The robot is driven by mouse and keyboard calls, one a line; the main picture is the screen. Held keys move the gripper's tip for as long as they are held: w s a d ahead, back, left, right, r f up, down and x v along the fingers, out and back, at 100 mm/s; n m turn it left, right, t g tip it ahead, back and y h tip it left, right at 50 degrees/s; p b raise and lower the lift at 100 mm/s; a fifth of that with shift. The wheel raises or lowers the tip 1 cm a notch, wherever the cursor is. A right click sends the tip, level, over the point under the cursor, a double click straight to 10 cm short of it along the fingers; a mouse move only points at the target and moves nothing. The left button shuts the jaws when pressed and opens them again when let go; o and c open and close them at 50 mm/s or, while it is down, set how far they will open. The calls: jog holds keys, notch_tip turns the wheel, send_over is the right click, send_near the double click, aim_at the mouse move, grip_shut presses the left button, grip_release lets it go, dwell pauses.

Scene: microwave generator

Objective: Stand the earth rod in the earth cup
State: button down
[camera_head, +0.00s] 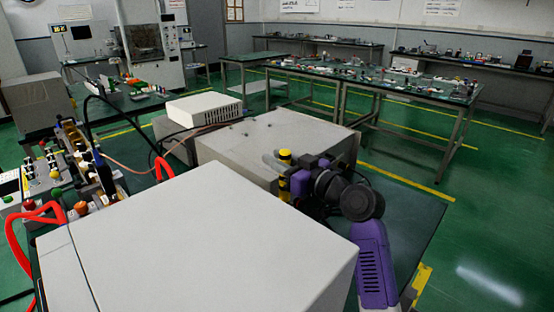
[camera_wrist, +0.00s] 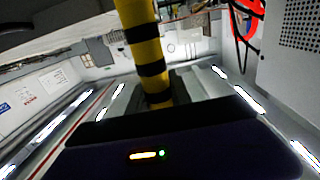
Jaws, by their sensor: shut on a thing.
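The earth rod is a yellow rod with black bands (camera_head: 285,155). In the head view its upper end shows beside my gripper (camera_head: 288,174), with more yellow just below. It looks roughly upright there. My gripper is shut on the rod, behind the large grey cabinet's far right edge. In the wrist view the rod (camera_wrist: 147,45) runs from the top edge down to the dark gripper body, large and close. The rod's lower end is hidden in the head view. I cannot make out the earth cup in either view.
A large light-grey cabinet (camera_head: 200,240) fills the front. A second grey box (camera_head: 255,145) stands just behind the gripper, with a smaller white unit (camera_head: 204,107) beyond. Red cables (camera_head: 35,215) and a cluttered bench lie left. Open green floor (camera_head: 480,230) is at right.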

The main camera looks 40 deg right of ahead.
jog(key=c, duration=1.1)
grip_release()
jog(key=s+b, duration=0.1)
jog(key=s, duration=0.7)
